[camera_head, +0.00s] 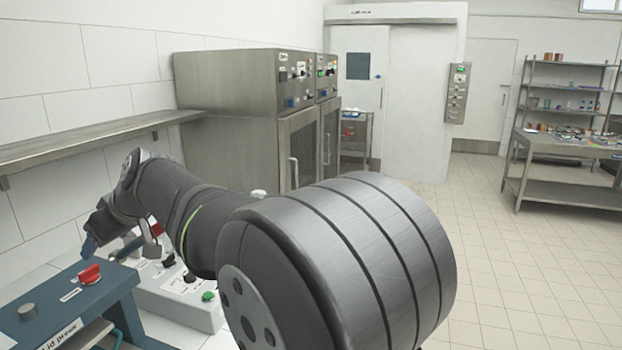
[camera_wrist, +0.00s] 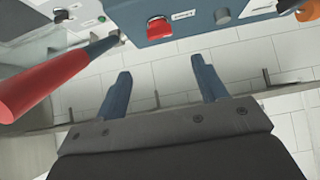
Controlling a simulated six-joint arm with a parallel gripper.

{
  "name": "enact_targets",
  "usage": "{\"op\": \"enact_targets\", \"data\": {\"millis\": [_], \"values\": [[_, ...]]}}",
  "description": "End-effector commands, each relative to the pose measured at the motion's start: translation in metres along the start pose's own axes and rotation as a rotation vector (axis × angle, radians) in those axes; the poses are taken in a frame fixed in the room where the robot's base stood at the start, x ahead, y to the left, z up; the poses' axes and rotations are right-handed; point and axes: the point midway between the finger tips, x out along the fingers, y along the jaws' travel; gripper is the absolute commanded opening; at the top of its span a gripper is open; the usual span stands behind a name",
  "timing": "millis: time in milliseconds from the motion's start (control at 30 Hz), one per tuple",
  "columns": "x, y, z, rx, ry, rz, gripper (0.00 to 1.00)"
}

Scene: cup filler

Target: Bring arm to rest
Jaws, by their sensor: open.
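My gripper (camera_wrist: 160,76) shows in the wrist view with its two blue fingers spread apart and nothing between them. In the head view my arm reaches from the lower middle to the left. The gripper end there is small and partly hidden, with a blue finger visible above the blue lid press (camera_head: 60,305). A red handle (camera_wrist: 45,82) shows at the left, beside the fingers.
A pale control box (camera_head: 185,300) with a green button stands beside the press, partly behind my arm. A metal wall shelf (camera_head: 90,138) runs along the left wall. Steel cabinets (camera_head: 240,150) stand behind. The tiled floor at the right (camera_head: 520,270) is clear up to a steel bench (camera_head: 565,148).

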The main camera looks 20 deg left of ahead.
Motion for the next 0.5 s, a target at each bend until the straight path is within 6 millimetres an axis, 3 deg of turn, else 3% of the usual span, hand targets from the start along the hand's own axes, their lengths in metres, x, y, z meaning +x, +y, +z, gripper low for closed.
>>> {"op": "enact_targets", "data": {"millis": [233,300,500], "values": [[-0.052,0.0,0.0,0.0,0.002,0.003,0.65],[-0.029,-0.001,0.002,0.001,-0.005,-0.004,0.65],[0.012,-0.001,0.001,0.0,-0.004,-0.003,0.65]]}}
